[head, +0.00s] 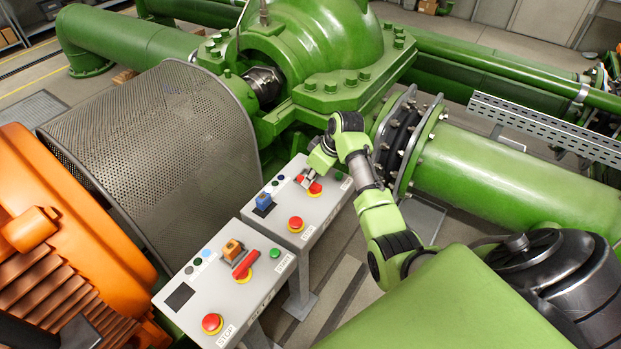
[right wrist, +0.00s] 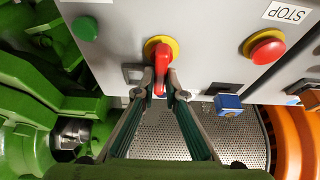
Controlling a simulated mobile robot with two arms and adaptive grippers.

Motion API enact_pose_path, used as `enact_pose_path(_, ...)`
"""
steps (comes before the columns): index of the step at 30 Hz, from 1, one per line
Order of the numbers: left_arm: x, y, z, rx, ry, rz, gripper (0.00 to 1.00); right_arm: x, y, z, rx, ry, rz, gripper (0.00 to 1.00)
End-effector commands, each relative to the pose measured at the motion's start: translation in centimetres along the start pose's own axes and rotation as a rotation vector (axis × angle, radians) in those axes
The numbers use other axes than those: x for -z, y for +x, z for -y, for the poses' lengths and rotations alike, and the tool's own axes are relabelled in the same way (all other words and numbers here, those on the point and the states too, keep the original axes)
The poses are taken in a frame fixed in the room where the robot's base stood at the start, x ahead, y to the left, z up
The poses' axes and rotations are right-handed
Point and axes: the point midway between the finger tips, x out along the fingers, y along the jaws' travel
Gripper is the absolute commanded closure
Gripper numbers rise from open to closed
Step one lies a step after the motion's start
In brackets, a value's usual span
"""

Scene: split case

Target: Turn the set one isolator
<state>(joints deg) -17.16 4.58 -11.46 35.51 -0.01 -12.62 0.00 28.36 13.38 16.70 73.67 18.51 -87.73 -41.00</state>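Two grey control boxes stand side by side. The far box (head: 279,224) carries a red isolator handle (head: 316,188) on a yellow disc; in the right wrist view this handle (right wrist: 159,66) points down the picture. My right gripper (head: 307,178) is at this handle. In the right wrist view its fingertips (right wrist: 160,84) sit on both sides of the handle, closed close about it. The near box (head: 213,275) has a similar red isolator handle (head: 246,264) on a yellow disc, with no gripper at it. My left gripper is not visible.
The far box also bears a red stop button (head: 295,224), a blue block (head: 263,200) and a green button (head: 339,176). The near box bears a stop button (head: 212,323) and an orange block (head: 232,248). A perforated guard (head: 150,140) stands behind.

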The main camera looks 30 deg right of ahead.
Motion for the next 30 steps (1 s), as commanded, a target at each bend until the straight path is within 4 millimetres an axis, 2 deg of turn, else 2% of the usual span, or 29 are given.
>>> enact_pose_path(8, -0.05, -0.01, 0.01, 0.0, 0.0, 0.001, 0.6, -0.03, -0.03, -0.05, -0.012, 0.027, 0.001, 1.0)
enact_pose_path(14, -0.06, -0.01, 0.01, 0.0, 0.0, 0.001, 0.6, -0.03, -0.07, -0.19, -0.049, 0.115, 0.0, 1.0)
enact_pose_path(30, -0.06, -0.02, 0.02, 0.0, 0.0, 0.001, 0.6, -0.12, -0.14, -0.74, -0.234, 0.565, -0.002, 1.0)
